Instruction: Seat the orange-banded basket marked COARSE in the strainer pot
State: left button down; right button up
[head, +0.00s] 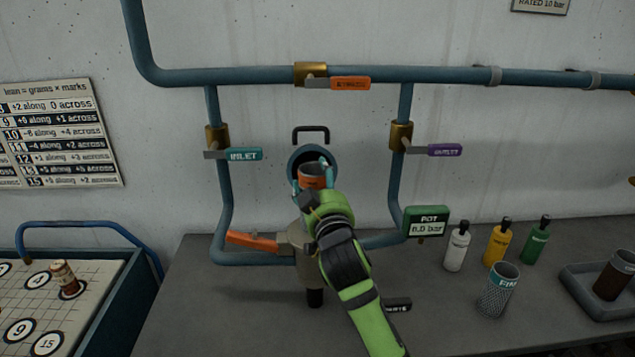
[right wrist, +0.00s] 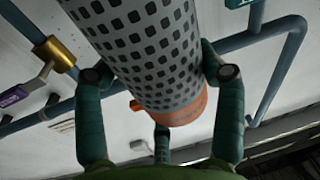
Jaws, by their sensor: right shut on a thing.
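My right gripper (head: 312,187) is shut on the orange-banded basket (head: 313,171), in front of a round blue opening in the middle of the head view. In the right wrist view, the fingers (right wrist: 160,80) close around the grey perforated basket (right wrist: 150,45), with its orange band (right wrist: 175,108) near them. The word on the band cannot be read. The strainer pot (head: 297,240) stands below, largely hidden by my right arm. The round blue piece (head: 294,160) with a black handle (head: 311,129) looks like its raised lid. The basket's height over the pot cannot be told. My left gripper is not in view.
Blue pipes carry an orange (head: 351,83), a teal inlet (head: 243,154) and a purple (head: 444,150) valve handle around the pot. A teal-banded basket (head: 496,295), bottles (head: 497,245) and a grey tray (head: 575,290) stand right on the bench. The bench's left front is clear.

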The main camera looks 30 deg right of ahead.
jog(key=shift+f, duration=0.1)
jog(key=shift+f+b, duration=0.35)
jog(key=shift+f+b, duration=2.7)
jog(key=shift+f, duration=1.05)
jog(key=o, duration=1.7)
jog(key=shift+a, duration=0.1)
jog(key=shift+f, duration=0.15)
jog(key=shift+s, duration=0.1)
jog(key=r+v, duration=0.1)
jog(key=v, duration=1.1)
